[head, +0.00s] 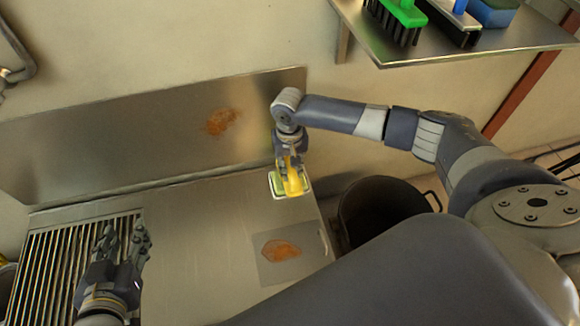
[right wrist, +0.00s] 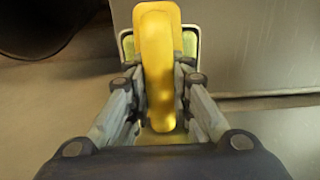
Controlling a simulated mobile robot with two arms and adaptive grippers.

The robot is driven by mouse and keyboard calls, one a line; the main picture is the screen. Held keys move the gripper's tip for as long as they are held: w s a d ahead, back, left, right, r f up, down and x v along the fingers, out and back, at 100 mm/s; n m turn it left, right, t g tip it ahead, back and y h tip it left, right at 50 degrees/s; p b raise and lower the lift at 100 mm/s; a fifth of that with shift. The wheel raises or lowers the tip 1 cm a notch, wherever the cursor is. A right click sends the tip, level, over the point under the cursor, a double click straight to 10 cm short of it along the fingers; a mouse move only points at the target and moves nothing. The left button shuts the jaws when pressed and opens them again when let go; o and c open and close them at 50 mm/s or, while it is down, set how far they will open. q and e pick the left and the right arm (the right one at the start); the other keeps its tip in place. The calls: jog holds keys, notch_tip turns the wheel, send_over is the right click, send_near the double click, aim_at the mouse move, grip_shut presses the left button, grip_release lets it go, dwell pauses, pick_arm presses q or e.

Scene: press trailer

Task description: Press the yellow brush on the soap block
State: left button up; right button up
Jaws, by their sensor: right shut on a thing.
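The yellow brush (head: 293,181) is in my right gripper (head: 289,160), which points down at the right end of the metal counter. The right wrist view shows the yellow brush (right wrist: 158,62) between the two fingers of the right gripper (right wrist: 158,95). Under the brush is a pale green soap block in a white-rimmed dish (head: 276,191); the soap block also shows in the right wrist view (right wrist: 189,43). The brush covers much of the soap, and its underside is hidden, so I cannot tell if they touch. My left gripper (head: 125,238) is open and empty over the slatted drainer.
Orange-brown stains mark the back panel (head: 222,121) and a flat plate (head: 281,250) on the counter. A dark bin (head: 385,208) stands right of the counter. An upper shelf (head: 450,42) holds a green brush (head: 403,14), a blue-handled brush and a blue sponge (head: 492,12).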

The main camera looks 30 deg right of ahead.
pick_arm(q)
jog(key=shift+s+a+f+g+y+p, duration=0.15)
jog(key=shift+s+a+f+g+p, duration=0.15)
jog(key=shift+s+f+g, duration=0.4)
jog(key=shift+s+a+f+g+y+p, duration=0.15)
jog(key=shift+s+a+f+g, duration=0.3)
jog(key=shift+s+f, duration=0.45)
dwell(6.2)
